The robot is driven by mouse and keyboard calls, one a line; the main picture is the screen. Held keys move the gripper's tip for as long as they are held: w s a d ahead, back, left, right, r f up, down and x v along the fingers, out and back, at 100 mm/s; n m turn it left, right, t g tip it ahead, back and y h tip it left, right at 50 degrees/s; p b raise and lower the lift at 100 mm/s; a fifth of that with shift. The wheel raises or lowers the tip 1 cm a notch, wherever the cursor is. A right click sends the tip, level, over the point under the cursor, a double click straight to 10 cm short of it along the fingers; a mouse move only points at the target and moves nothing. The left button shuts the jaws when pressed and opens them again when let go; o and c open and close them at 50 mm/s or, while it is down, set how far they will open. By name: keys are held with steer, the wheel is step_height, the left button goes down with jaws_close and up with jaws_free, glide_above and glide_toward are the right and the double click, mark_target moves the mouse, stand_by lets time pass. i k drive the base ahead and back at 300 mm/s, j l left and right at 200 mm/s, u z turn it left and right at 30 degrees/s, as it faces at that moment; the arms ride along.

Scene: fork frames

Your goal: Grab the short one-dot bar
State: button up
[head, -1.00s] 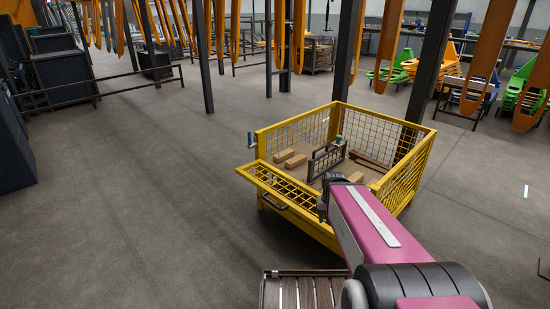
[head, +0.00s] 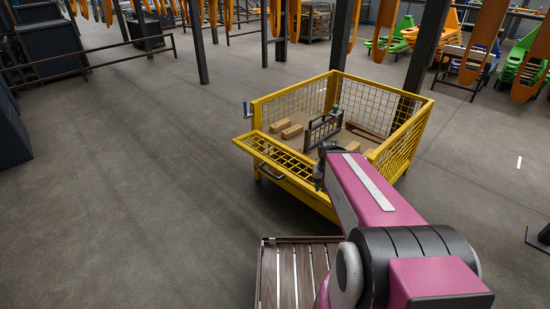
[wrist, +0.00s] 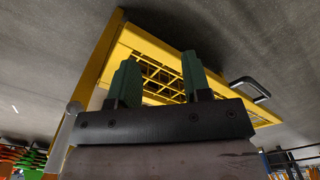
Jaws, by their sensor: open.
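Light wooden bars lie in the yellow mesh crate (head: 421,130) in the head view: one (head: 279,126) at the back left, another (head: 292,131) beside it, and a third (head: 352,146) near my arm. They are too small to show any dots, so I cannot tell which is the short one-dot bar. My gripper (wrist: 160,78) shows in the wrist view with two green fingers apart and nothing between them. In the head view my arm reaches to the crate's front side and its wrist hides part of the inside. No bar shows in the wrist view.
A dark metal frame (head: 323,131) stands upright inside the crate. The crate's front flap (head: 272,153) is folded outward, with a dark handle (wrist: 249,88) beside it in the wrist view. A slatted wooden bench (head: 300,270) stands nearer me. Floor to the left is clear.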

mark_target(293, 132)
steer(key=i+j+z, duration=0.1)
steer(key=i+j, duration=0.2)
steer(key=i+j+z, duration=0.15)
steer(key=i+j, duration=0.15)
steer(key=j, duration=0.2)
steer(key=i+j+z, duration=0.1)
steer(key=i+j, duration=0.15)
steer(key=j, duration=0.2)
